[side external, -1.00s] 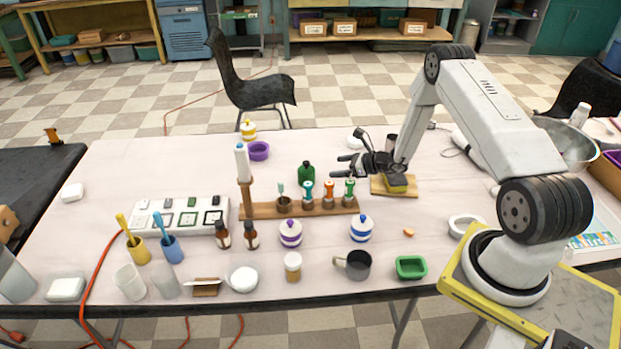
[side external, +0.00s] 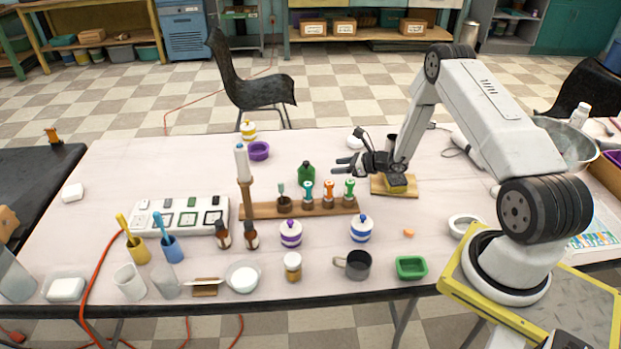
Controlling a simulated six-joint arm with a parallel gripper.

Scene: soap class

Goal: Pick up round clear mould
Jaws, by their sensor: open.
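A round, clear-looking dish (side external: 257,281) with white contents stands near the front edge of the table, left of the middle; I take it to be the round clear mould. My gripper (side external: 343,165) is open and empty. It hangs over the back half of the table, pointing left, well behind and to the right of the dish. Its two dark fingers are apart and touch nothing that I can make out.
A wooden rack (side external: 262,211) with a tall upright and several stamps stands between my gripper and the dish. A green bottle (side external: 306,173), brown bottles (side external: 251,238), a striped jar (side external: 291,234) and a small jar (side external: 293,268) stand around. Clear cups (side external: 129,283) are at front left.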

